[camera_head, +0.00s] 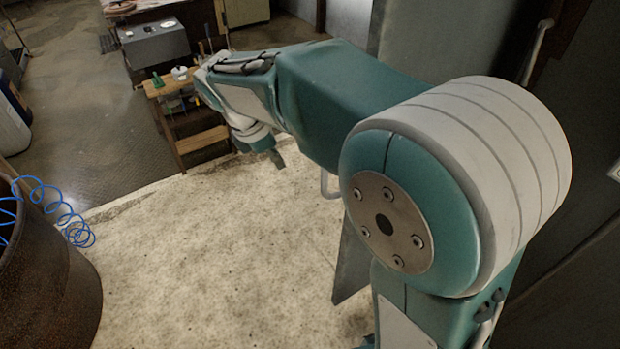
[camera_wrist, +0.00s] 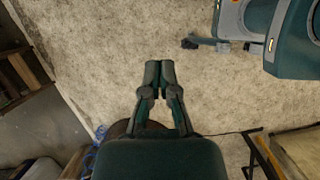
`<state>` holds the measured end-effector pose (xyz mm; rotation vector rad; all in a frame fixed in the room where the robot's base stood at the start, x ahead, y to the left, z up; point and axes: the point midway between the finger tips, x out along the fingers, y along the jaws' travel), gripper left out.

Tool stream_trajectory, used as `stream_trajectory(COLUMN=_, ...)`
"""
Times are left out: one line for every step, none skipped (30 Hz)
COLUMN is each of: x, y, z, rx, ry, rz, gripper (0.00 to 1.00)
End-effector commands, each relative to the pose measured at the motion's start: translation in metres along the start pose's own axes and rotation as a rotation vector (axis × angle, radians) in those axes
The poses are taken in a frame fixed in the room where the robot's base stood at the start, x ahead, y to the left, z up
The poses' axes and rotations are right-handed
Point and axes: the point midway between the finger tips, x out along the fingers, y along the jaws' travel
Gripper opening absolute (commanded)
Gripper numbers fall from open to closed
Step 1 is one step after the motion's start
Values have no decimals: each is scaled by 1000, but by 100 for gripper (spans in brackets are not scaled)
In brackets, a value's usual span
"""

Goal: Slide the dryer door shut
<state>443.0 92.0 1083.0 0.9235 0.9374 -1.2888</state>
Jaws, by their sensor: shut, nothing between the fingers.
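My gripper (camera_wrist: 160,73) is shut and empty in the wrist view, its two fingertips together over the pale, stained floor. In the head view the gripper (camera_head: 276,158) shows as a small dark tip beyond my arm, pointing down over the floor. A grey upright panel (camera_head: 352,262) stands behind my arm in the head view and may be the dryer door; my arm hides much of it. A pale looped handle (camera_head: 326,184) shows beside it, below my arm. My gripper is apart from both. I cannot tell how far the door is open.
A rusty brown drum (camera_head: 45,275) with a blue coiled hose (camera_head: 60,212) stands at the left. A small wooden stand (camera_head: 200,140) and a grey box (camera_head: 153,45) are beyond my gripper. A pale bar (camera_head: 540,45) is at the upper right. The floor (camera_head: 200,270) between is clear.

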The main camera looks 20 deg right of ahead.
Motion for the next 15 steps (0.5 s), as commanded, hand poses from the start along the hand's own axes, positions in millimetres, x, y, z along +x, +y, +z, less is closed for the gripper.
stream_trajectory(x=2, y=4, z=-4, rx=-33, ry=-12, rz=-6, gripper=0)
stream_trajectory(x=2, y=5, z=-5, rx=-49, ry=-16, rz=-8, gripper=0)
stream_trajectory(x=4, y=6, z=-6, rx=-61, ry=-20, rz=-11, gripper=0)
stream_trajectory(x=5, y=7, z=-6, rx=-67, ry=-22, rz=-12, gripper=0)
stream_trajectory(x=7, y=7, z=-6, rx=-70, ry=-23, rz=-13, gripper=0)
stream_trajectory(x=10, y=7, z=-6, rx=-70, ry=-23, rz=-13, gripper=0)
stream_trajectory(x=14, y=7, z=-6, rx=-70, ry=-22, rz=-13, gripper=0)
stream_trajectory(x=18, y=7, z=-6, rx=-69, ry=-23, rz=-14, gripper=0)
stream_trajectory(x=24, y=7, z=-6, rx=-69, ry=-22, rz=-15, gripper=0)
stream_trajectory(x=29, y=7, z=-6, rx=-69, ry=-22, rz=-15, gripper=0)
stream_trajectory(x=35, y=7, z=-6, rx=-68, ry=-23, rz=-16, gripper=0)
stream_trajectory(x=43, y=7, z=-6, rx=-68, ry=-23, rz=-16, gripper=0)
stream_trajectory(x=48, y=7, z=-6, rx=-68, ry=-24, rz=-17, gripper=0)
stream_trajectory(x=54, y=7, z=-6, rx=-68, ry=-24, rz=-16, gripper=0)
stream_trajectory(x=62, y=7, z=-6, rx=-68, ry=-24, rz=-16, gripper=0)
